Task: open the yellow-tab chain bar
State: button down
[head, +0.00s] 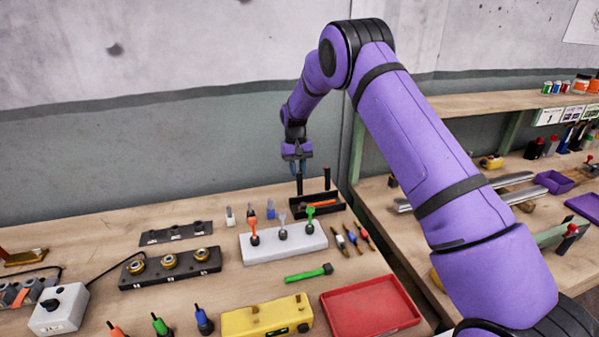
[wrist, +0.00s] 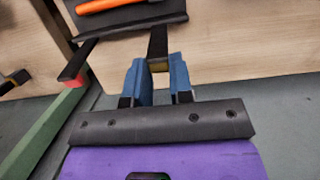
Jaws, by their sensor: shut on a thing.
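My gripper (head: 298,168) is at the back edge of the bench, beside a dark tray. In the wrist view its two blue fingers (wrist: 158,68) are closed around a black bar (wrist: 157,44) with a yellow tab at its end. In the head view this bar (head: 300,185) stands upright below the fingers, and its yellow tab cannot be made out. A second black bar (head: 327,178) stands to its right; in the wrist view a similar bar with a red tab (wrist: 78,62) shows at the left, apart from my gripper.
The dark tray (head: 345,207) holds an orange-handled tool (head: 312,204). A white block (head: 262,247) with coloured tools stands in front, with a red tray (head: 372,308) and yellow case (head: 262,318) nearer. A grey wall (head: 180,150) rises behind the bench.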

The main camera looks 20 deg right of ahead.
jog(key=shift+w+f, duration=0.15)
jog(key=shift+w, duration=0.25)
jog(key=c, duration=1)
grip_release()
jog(key=shift+w+f, duration=0.1)
jog(key=v, duration=1.1)
